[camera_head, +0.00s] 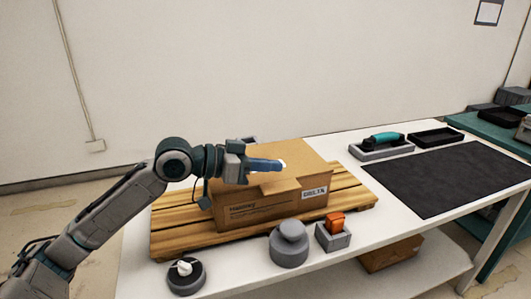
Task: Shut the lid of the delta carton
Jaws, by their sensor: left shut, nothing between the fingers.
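The delta carton (270,207) is a brown cardboard box with a white "DELTA" label (314,192) on its front right. It stands on a slatted wooden pallet (180,229) on the white table. Its lid (302,154) lies across the top and looks nearly flat; a small flap shows at the front edge. I cannot tell whether the lid is fully seated. My left gripper (280,165) is shut and empty, reaching in from the left, with its fingertips over the lid. Whether they touch it is unclear. The gripper hides the lid's left part. My right gripper is out of view.
In front of the pallet stand a round dark holder (186,277) with a white item, a grey knobbed cylinder (289,246) and an orange item (336,220) in a grey block. A teal-handled tool (384,139), black tray (436,137) and dark mat (445,177) lie right.

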